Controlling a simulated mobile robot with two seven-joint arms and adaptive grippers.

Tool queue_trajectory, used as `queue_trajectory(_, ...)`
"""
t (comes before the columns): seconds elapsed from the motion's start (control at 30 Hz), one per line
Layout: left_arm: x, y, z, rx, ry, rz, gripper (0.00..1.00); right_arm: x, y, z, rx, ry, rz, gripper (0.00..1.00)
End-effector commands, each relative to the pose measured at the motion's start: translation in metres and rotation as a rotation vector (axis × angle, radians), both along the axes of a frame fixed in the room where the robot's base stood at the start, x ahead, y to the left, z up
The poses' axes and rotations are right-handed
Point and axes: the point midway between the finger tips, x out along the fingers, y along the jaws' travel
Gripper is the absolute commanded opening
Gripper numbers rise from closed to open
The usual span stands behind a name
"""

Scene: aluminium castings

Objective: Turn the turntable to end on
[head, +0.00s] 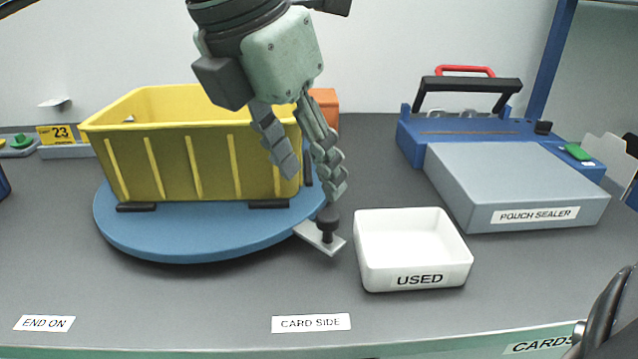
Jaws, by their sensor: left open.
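The turntable (190,240) is a round blue disc at the left of the head view. A yellow bin (190,165) stands on it between black stops, its long ribbed side facing me. A pale metal tab (310,236) with an upright black knob (327,226) sticks out at the disc's front right, above the CARD SIDE label (311,323). The END ON label (44,323) lies at the front left. My left gripper (311,178) is open, fingers pointing down, in front of the bin's right end. One fingertip is just above the knob; I cannot tell whether they touch.
A white USED tray (413,258) stands close to the right of the tab. A blue and grey pouch sealer (515,185) is at the right. An orange object (324,106) shows behind the gripper. The bench front left of the CARD SIDE label is clear.

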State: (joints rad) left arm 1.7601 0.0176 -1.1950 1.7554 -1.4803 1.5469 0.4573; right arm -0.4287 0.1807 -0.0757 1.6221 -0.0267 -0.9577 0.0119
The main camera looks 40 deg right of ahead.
Motion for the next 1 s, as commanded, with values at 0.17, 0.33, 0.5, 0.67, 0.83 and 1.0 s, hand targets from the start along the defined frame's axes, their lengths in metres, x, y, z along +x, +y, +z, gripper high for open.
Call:
queue_trajectory(0.17, -0.001, -0.003, -0.009, 0.003, 0.0, -0.003, 0.45, -0.008, 0.001, -0.003, 0.003, 0.016, -0.003, 0.4)
queue_trajectory(0.33, 0.001, -0.01, -0.029, 0.003, 0.0, -0.003, 0.45, 0.004, 0.013, 0.024, 0.031, -0.009, -0.025, 0.4)
queue_trajectory(0.5, 0.004, -0.021, -0.055, 0.002, 0.001, -0.002, 0.45, 0.009, 0.012, 0.042, 0.023, -0.018, -0.024, 0.4)
queue_trajectory(0.67, 0.005, -0.027, -0.069, 0.002, 0.0, -0.002, 0.45, 0.011, 0.011, 0.052, 0.016, -0.023, -0.023, 0.4)
queue_trajectory(0.83, 0.006, -0.029, -0.073, 0.001, -0.001, -0.002, 0.45, 0.012, 0.011, 0.056, 0.015, -0.024, -0.024, 0.4)
queue_trajectory(1.0, 0.006, -0.029, -0.073, 0.001, -0.001, -0.002, 0.45, 0.012, 0.011, 0.056, 0.015, -0.024, -0.024, 0.4)
